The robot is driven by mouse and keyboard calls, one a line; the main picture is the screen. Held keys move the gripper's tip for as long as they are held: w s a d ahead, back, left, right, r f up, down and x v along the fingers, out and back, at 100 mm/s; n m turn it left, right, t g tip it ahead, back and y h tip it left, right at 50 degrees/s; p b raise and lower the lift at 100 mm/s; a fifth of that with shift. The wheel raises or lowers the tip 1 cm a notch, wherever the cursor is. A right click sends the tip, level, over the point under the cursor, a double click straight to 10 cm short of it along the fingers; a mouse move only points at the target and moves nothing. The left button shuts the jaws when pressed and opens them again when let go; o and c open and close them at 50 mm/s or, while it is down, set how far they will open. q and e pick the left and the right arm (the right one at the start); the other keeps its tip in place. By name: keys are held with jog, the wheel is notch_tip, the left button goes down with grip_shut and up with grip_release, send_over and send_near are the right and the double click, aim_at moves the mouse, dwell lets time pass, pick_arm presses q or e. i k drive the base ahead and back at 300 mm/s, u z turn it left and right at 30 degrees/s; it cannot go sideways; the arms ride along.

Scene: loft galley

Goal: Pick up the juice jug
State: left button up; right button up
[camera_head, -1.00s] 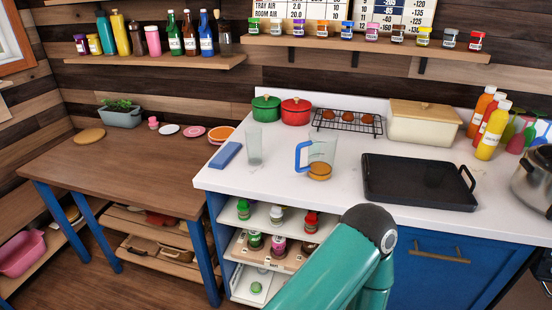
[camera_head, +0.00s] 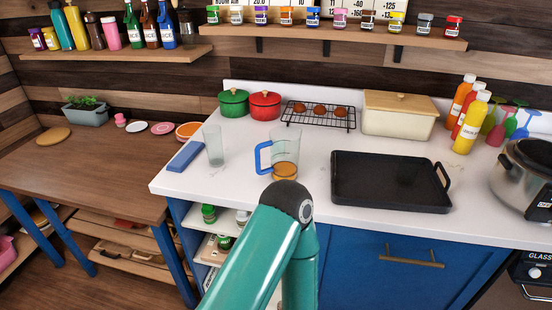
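The juice jug (camera_head: 286,150) is a clear jug with a blue handle on its left side and a little orange-brown liquid at the bottom. It stands upright on the white counter (camera_head: 230,185), right of a clear glass (camera_head: 214,146). One of my teal arms rises from the bottom of the view, its dark elbow joint just below the jug in the picture and overlapping the counter's front edge. I cannot tell which arm it is. Neither gripper shows in the view, and nothing is seen holding the jug.
A black tray (camera_head: 390,182) lies right of the jug. A blue block (camera_head: 186,156) lies left of the glass. Behind are a green pot (camera_head: 233,104), a red pot (camera_head: 265,106), a wire rack (camera_head: 318,118) and a cream box (camera_head: 398,116). Bottles and a cooker stand at right.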

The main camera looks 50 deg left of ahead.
aim_at(284, 143)
jog(key=u, duration=0.85)
jog(key=k, duration=0.55)
jog(key=z, duration=0.05)
jog(key=i, duration=0.55)
jog(key=u, duration=0.05)
